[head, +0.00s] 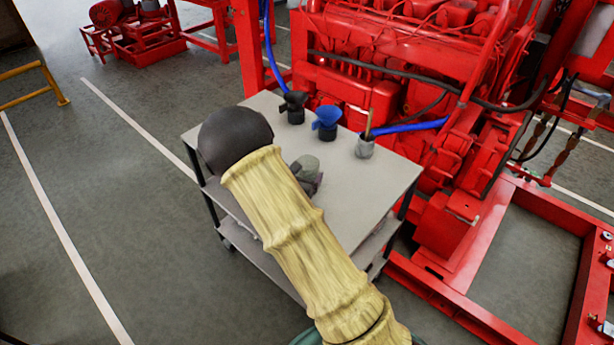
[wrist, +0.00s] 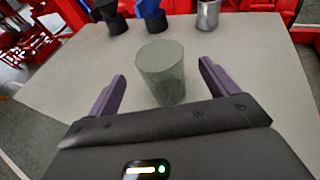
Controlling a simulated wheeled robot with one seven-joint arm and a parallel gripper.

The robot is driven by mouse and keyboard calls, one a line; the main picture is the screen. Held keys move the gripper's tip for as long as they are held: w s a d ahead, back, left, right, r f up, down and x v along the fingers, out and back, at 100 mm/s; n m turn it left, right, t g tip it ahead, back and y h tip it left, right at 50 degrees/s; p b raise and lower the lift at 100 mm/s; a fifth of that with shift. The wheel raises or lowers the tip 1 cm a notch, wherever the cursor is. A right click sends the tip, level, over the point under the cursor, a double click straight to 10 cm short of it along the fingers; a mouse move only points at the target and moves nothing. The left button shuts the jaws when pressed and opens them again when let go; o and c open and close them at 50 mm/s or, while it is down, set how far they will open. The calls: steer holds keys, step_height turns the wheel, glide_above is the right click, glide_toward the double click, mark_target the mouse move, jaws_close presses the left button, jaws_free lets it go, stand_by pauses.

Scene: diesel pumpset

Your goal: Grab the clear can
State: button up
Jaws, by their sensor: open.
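The clear can (wrist: 160,72) is a see-through greenish cylinder standing upright on the grey cart top (wrist: 235,125). In the wrist view my gripper (wrist: 162,70) is open, with one purple finger on each side of the can and a gap to both. The can sits between and slightly beyond the fingers. In the head view the can (head: 305,165) is partly hidden behind my arm, and only a bit of my gripper (head: 312,183) shows near it.
A black funnel-like item (head: 293,107), a blue one (head: 326,121) and a metal cup (head: 365,147) with a stick in it stand along the cart's far edge. The red engine (head: 400,80) is close behind. The cart top right of the can is clear.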

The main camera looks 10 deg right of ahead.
mark_target(304, 171)
steer(key=p+x, duration=0.1)
steer(key=x, duration=0.3)
steer(key=shift+w+d+f, duration=0.1)
steer(key=shift+w+f, duration=0.1)
steer(key=shift+w, duration=0.05)
steer(key=shift+c, duration=0.5)
steer(key=c, duration=1.3)
steer(key=shift+r, duration=0.15)
step_height(304, 171, up, 10)
steer(key=shift+f+b, duration=0.1)
steer(key=shift+b, duration=0.45)
